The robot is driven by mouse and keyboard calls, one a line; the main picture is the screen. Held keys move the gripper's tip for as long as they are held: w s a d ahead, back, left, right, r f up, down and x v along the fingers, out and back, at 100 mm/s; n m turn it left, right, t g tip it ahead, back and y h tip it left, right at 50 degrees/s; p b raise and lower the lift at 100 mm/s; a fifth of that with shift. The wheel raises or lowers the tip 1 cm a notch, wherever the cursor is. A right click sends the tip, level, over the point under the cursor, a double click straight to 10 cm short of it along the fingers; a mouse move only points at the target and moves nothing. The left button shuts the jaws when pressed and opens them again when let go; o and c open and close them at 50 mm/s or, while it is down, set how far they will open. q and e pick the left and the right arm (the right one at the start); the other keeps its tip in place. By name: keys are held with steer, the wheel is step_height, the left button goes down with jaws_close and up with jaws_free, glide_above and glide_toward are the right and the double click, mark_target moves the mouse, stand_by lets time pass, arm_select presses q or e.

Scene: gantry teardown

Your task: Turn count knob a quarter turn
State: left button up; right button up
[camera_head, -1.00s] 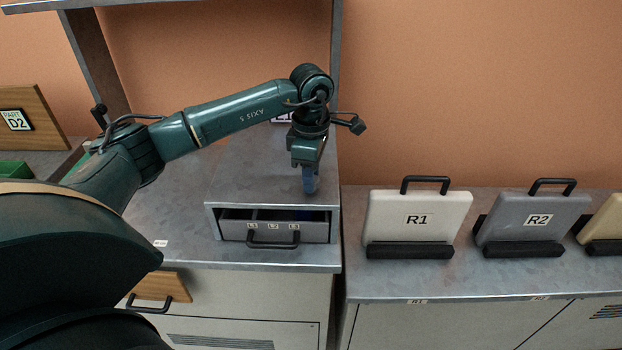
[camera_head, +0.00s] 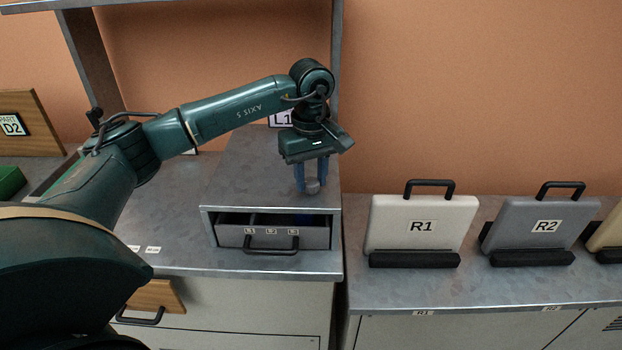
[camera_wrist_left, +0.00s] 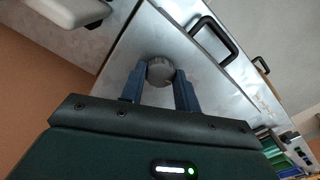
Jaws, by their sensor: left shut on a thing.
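The count knob (camera_head: 312,186) is a small grey round knob on top of the metal drawer box (camera_head: 262,165), near its front right corner. It also shows in the left wrist view (camera_wrist_left: 160,71). My left gripper (camera_head: 312,183) points down over the box with its blue fingers on either side of the knob, shut on it. In the left wrist view the fingers (camera_wrist_left: 160,85) flank the knob, which sits at their tips. Any mark on the knob's face is too small to make out. My right gripper is not in view.
The box's drawer (camera_head: 262,233), with a black handle (camera_head: 270,247), stands slightly open. Cases R1 (camera_head: 421,226) and R2 (camera_head: 537,226) stand in black holders on the right counter. A shelf post rises behind the box. The counter left of the box is mostly clear.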

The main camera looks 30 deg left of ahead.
mark_target(311, 181)
arm_select(q)
steer(key=shift+m, duration=1)
steer(key=o, duration=1)
steer(key=shift+c, duration=0.2)
step_height(311, 181, up, 13)
steer(key=shift+r, duration=0.15)
